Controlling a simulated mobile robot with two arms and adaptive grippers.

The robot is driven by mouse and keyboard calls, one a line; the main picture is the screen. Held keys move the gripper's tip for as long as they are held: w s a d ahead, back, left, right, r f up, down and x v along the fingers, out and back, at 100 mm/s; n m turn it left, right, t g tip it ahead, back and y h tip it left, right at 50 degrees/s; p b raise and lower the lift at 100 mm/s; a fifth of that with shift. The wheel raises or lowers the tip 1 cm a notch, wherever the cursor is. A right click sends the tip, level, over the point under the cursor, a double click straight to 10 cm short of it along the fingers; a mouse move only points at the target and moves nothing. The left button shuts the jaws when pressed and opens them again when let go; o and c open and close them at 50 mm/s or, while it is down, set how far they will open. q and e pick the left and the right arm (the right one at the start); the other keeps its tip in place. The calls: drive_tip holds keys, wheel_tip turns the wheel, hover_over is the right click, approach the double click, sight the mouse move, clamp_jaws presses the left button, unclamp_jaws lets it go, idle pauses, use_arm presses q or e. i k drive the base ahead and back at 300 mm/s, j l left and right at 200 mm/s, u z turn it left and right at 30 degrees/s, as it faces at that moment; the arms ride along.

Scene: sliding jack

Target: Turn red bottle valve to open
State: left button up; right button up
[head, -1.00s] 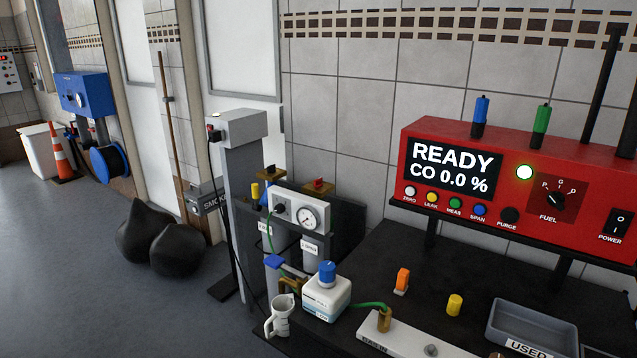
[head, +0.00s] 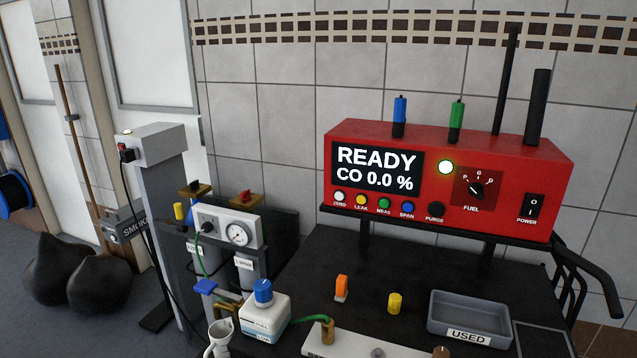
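The red bottle valve (head: 245,198) sits on top of the right one of two grey bottles, behind a white gauge panel. The right bottle (head: 246,275) carries a white label whose text is too small to read surely. The left bottle has a dark valve with a brass-coloured base (head: 195,188) on top. The gauge panel (head: 213,227) has a black knob and a round dial gauge (head: 238,235). Neither of my grippers shows in the head view.
A red analyser (head: 440,180) reads "READY CO 0.0 %" above a black bench (head: 440,285). On the bench are a white box with a blue cap (head: 263,318), an orange piece (head: 341,288), a yellow piece (head: 395,303) and a "USED" tray (head: 432,325). A grey post (head: 165,215) stands left of the bottles.

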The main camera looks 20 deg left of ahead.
sight(246, 196)
drive_tip(key=i+j+z, duration=0.15)
drive_tip(key=j+z, duration=0.2)
drive_tip(key=j, duration=0.5)
drive_tip(key=j+z, duration=0.35)
drive_tip(key=j, duration=0.45)
drive_tip(key=j+z, duration=0.35)
drive_tip(key=j, duration=0.55)
